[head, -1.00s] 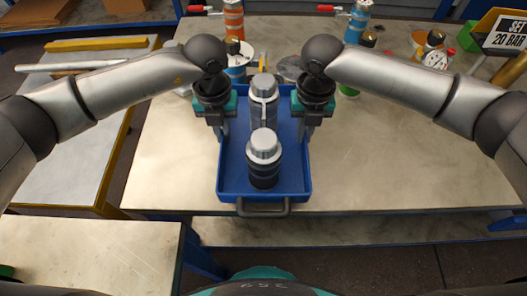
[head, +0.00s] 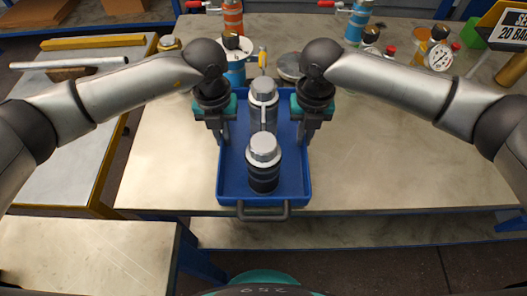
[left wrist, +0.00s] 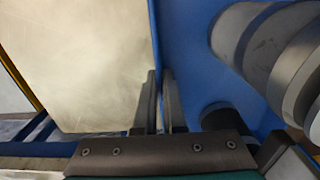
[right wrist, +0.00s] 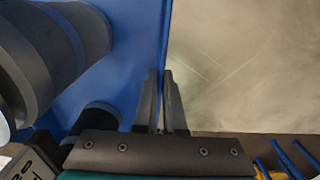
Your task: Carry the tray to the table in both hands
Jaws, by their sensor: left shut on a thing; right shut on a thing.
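The blue tray (head: 212,185) is level in the middle of the head view, with a dark front handle (head: 263,210). Two silver-capped cylinders stand upright in it, a nearer dark one (head: 263,160) and a grey one (head: 263,95) behind. My left gripper (head: 221,140) is shut on the tray's left wall, which shows between its fingers in the left wrist view (left wrist: 158,100). My right gripper (head: 304,140) is shut on the right wall, also seen in the right wrist view (right wrist: 163,100). The tray is over the table (head: 400,170), near its front edge; I cannot tell whether it touches.
Behind the tray stand a blue canister (head: 235,73) and a grey disc (head: 290,66). A gauge (head: 440,56) and small bottles are at the back right. The tabletop is clear on both sides of the tray. Another bench (head: 90,255) is at the front left.

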